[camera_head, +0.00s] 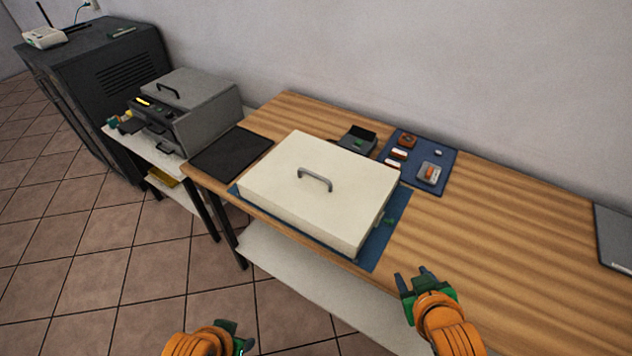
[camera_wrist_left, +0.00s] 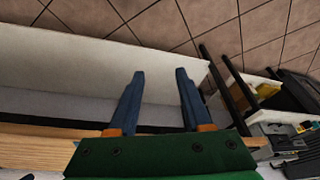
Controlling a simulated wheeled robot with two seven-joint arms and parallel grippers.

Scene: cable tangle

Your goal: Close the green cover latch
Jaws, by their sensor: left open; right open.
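A white box cover (camera_head: 310,190) with a grey handle (camera_head: 315,180) sits on a blue mat (camera_head: 377,247) on the wooden table. A small green latch (camera_head: 389,222) shows at the right side of the cover; whether it is fastened is too small to tell. My right gripper (camera_head: 414,279) is open and empty, over the table's front edge, below and right of the latch. My left gripper (camera_head: 242,344) is low at the front, off the table, apart from the cover. In the left wrist view, the left gripper (camera_wrist_left: 160,80) is open with nothing between its fingers.
A black pad (camera_head: 231,153) lies left of the cover. A dark tray (camera_head: 358,140) and a blue mat with small parts (camera_head: 429,188) lie behind it. A grey machine (camera_head: 190,108) stands on a side table. The table's right part is clear up to a grey laptop-like object (camera_head: 613,238).

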